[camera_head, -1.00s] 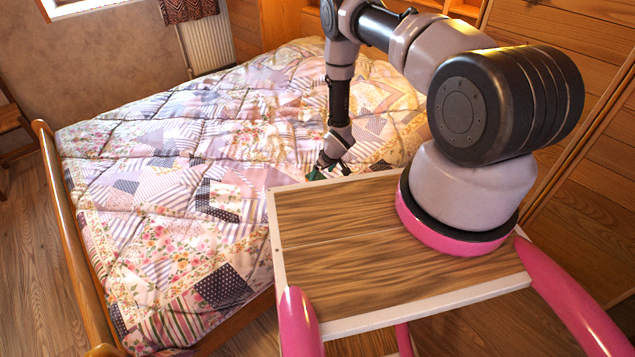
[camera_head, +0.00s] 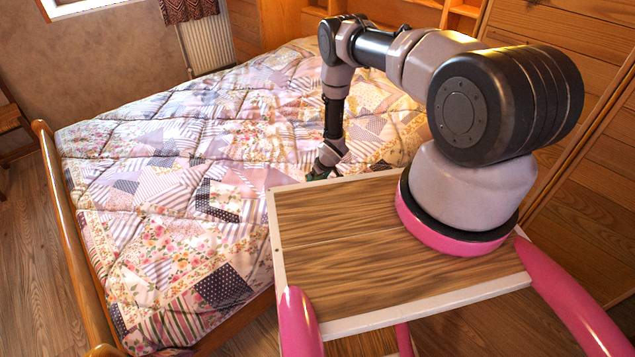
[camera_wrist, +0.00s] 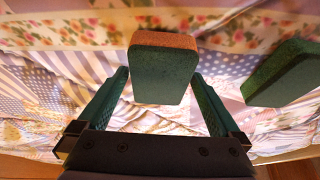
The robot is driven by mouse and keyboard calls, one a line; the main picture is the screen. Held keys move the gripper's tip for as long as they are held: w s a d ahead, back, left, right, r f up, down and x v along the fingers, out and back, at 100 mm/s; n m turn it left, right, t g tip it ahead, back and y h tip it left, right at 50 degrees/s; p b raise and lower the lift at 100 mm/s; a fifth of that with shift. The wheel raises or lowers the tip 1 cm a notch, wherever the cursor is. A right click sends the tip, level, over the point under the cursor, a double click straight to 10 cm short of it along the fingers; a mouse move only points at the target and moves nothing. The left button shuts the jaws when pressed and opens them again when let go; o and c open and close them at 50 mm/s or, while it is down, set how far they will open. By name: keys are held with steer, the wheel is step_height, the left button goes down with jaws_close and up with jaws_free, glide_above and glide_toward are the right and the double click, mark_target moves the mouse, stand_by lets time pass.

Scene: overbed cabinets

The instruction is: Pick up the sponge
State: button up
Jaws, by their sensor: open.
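A sponge (camera_wrist: 163,72), green with an orange-brown side, shows in the wrist view between and just beyond my gripper's fingertips. My gripper (camera_wrist: 160,76) is open, with a green finger on either side of the sponge's near part. I cannot tell whether the fingers touch it. A second green block (camera_wrist: 287,76) lies to the right, outside the right finger. In the head view my gripper (camera_head: 319,174) is low at the bed's near edge, just behind the wooden tray top. The sponge cannot be made out clearly there.
The bed's patchwork quilt (camera_head: 190,150) is broad and mostly clear, with soft folds. My wooden top (camera_head: 340,235) stands close in front of the gripper. A wooden bed footboard (camera_head: 75,245) runs along the left, and wood-panelled cabinets (camera_head: 580,60) stand at the right.

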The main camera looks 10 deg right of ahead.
steer(key=shift+f, duration=0.1)
steer(key=c, duration=1.1)
steer(key=shift+c, duration=0.2)
step_height(320, 180, up, 10)
steer(key=shift+r, duration=0.2)
